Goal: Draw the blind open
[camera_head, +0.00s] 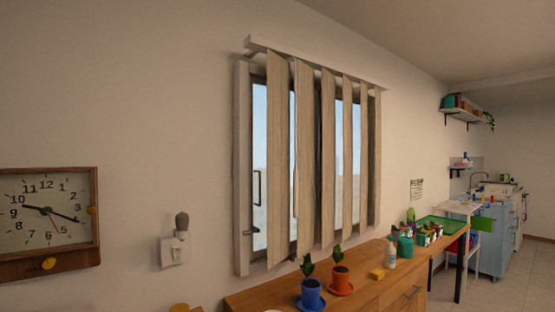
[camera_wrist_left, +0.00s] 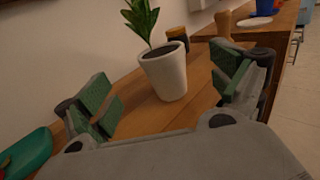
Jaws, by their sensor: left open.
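The blind hangs in front of the window as several separate wooden vertical slats (camera_head: 307,150) below a white top rail (camera_head: 315,62). Gaps between the slats show the window glass (camera_head: 259,150) and a dark window handle (camera_head: 257,187). I cannot make out a cord or wand. Neither gripper shows in the head view. In the left wrist view my left gripper (camera_wrist_left: 165,100) is open, its green-padded fingers spread apart. A white pot with a plant (camera_wrist_left: 165,72) stands beyond and between the fingers on a wooden surface. The blind is not in that view.
A wooden cabinet (camera_head: 353,297) below the window bears a blue pot (camera_head: 311,293), an orange pot (camera_head: 340,281), a spray bottle (camera_head: 391,252) and a yellow sponge (camera_head: 377,274). A wall clock (camera_head: 46,222) hangs left. A teal dish (camera_wrist_left: 30,155) lies near my left gripper.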

